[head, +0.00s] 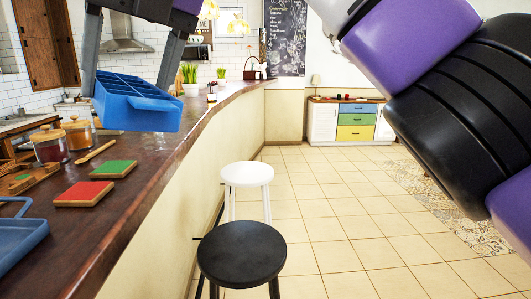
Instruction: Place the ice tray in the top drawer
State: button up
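The blue ice tray (152,118), with several compartments, is up in the air at the upper left of the head view, tilted, above the counter. My gripper (128,88) has one finger at each side of it and is shut on it. Part of the right finger's tip is hidden behind the tray. A low white cabinet (322,122) stands far off against the back wall. Its top drawer (358,109) is blue, with a yellow and a green drawer below it. All three drawers look shut.
A dark wooden counter (140,165) runs along the left, with jars (78,133), a red board (84,193), a green board (111,169) and a blue tray (18,240). White (247,173) and black (241,252) stools stand beside it. The tiled floor (345,225) toward the cabinet is clear.

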jog(key=w+d+f+m+t+h, duration=0.1)
jog(key=w+d+f+m+h, duration=0.25)
jog(key=d+f+m, duration=0.5)
jog(key=w+d+f+m+t+h, duration=0.1)
jog(key=w+d+f+m+h, duration=0.3)
jog(key=f, duration=0.8)
jog(key=w+d+f+m+t+h, duration=0.1)
jog(key=w+d+f+m, duration=0.4)
jog(key=f+m, duration=0.45)
jog(key=s+d+f+m+g, duration=0.3)
jog(key=d+f+m, duration=0.3)
jog(key=f, duration=0.5)
jog(key=s+d+f+m+g, duration=0.3)
jog(key=s+d+f+m, duration=0.2)
jog(key=f, duration=0.6)
jog(key=s+d+f+m+g, duration=0.2)
jog(key=s+d+f+m, duration=0.2)
jog(key=d+f+m, duration=0.4)
notch_tip(320, 180, down, 4)
jog(key=shift+d+m+g, duration=0.35)
jog(key=shift+m+g, duration=0.05)
jog(key=shift+m, duration=0.6)
jog(key=shift+y, duration=0.25)
